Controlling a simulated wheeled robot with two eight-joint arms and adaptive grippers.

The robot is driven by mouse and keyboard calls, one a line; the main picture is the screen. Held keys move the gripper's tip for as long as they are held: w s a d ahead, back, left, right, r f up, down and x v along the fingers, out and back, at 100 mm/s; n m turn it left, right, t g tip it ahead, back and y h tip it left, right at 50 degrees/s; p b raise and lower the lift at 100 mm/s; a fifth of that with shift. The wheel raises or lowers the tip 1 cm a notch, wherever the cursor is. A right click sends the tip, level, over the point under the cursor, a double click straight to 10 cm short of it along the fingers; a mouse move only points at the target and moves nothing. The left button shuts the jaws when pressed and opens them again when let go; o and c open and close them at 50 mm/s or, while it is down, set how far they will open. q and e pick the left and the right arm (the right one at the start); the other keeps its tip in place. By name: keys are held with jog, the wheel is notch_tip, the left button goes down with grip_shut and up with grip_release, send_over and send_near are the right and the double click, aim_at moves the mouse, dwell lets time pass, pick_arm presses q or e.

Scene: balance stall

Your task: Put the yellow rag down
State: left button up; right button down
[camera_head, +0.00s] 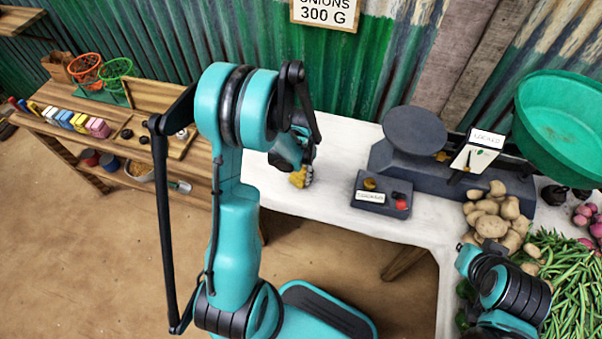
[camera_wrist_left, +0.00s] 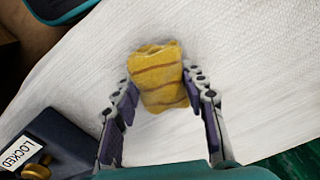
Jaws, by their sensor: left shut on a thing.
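The yellow rag (camera_wrist_left: 158,78) is a small folded bundle with brown stripes. It sits between the two fingers of my left gripper (camera_wrist_left: 162,88), which is shut on it, over the white table cover (camera_wrist_left: 235,60). In the head view the rag (camera_head: 298,178) shows as a small yellow patch at the tip of my left gripper (camera_head: 301,172), above the left part of the white table (camera_head: 335,145). I cannot tell whether the rag touches the table. My right arm shows at the lower right, but its gripper is not visible.
A dark box with knobs (camera_head: 369,205) stands just right of the rag. Beyond it are a scale (camera_head: 415,165) with a green pan (camera_head: 560,120), potatoes (camera_head: 490,215) and green beans (camera_head: 565,265). A wooden bench (camera_head: 150,95) with jars and baskets stands left.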

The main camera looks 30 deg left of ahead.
pick_arm(q)
jog(key=o, duration=1)
jog(key=shift+f, duration=0.1)
jog(key=shift+r, duration=0.2)
notch_tip(320, 180, up, 11)
jog(key=p, duration=0.5)
jog(key=shift+s+d+r+n+t, duration=0.3)
jog(key=shift+s+d+r+t, duration=0.9)
jog(key=shift+s+d+r, duration=0.95)
jog(key=shift+s+d+r+n+t, duration=0.3)
jog(key=shift+s+d+r+t, duration=1.05)
jog(key=shift+r, duration=1.5)
jog(key=shift+s+d+r+n+t, duration=0.3)
jog(key=shift+s+d+r+t, duration=0.75)
jog(key=shift+s+d+r, duration=1.15)
jog(key=shift+w+a+r, duration=0.3)
jog(key=shift+a, duration=0.1)
